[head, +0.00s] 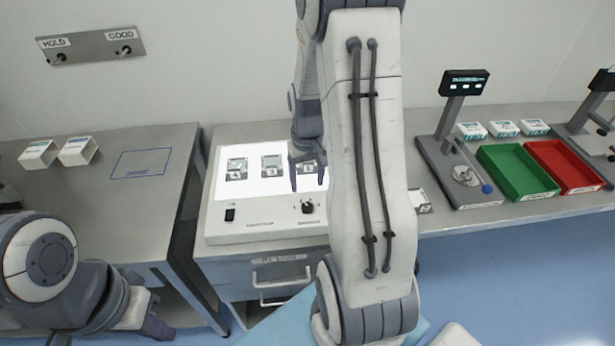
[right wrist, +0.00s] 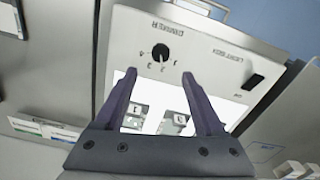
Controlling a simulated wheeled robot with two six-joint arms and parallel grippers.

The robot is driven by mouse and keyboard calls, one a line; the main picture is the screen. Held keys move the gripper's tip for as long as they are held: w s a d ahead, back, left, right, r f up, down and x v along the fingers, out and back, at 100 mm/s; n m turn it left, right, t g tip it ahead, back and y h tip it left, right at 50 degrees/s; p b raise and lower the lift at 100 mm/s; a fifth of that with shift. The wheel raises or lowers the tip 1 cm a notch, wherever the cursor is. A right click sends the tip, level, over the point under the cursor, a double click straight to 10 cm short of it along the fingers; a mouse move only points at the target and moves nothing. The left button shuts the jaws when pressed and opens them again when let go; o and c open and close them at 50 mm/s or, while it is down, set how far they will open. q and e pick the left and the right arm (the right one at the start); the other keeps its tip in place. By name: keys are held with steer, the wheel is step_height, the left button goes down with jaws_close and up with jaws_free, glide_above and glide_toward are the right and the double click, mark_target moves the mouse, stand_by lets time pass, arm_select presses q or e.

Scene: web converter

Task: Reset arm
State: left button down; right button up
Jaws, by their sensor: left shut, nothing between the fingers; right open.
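My right arm comes down through the middle of the head view and hides part of the bench. My right gripper (head: 308,172) is open and empty, pointing down over the right part of a lit panel box (head: 222,222). In the right wrist view its two dark fingers (right wrist: 158,75) stand apart, with the box's black knob (right wrist: 160,53) beyond them. My left gripper (head: 158,326) is shut and empty at the lower left, low in front of the left table. Most of it is small in view.
Numbered cards, including 4 (head: 237,169) and 3 (head: 272,167), lie on the lit panel. White boxes (head: 77,151) stand on the left table. Right of my arm are a gauge stand (head: 440,150), a green tray (head: 517,172) and a red tray (head: 563,166). Blue floor lies in front.

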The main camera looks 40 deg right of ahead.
steer(key=shift+r, duration=0.95)
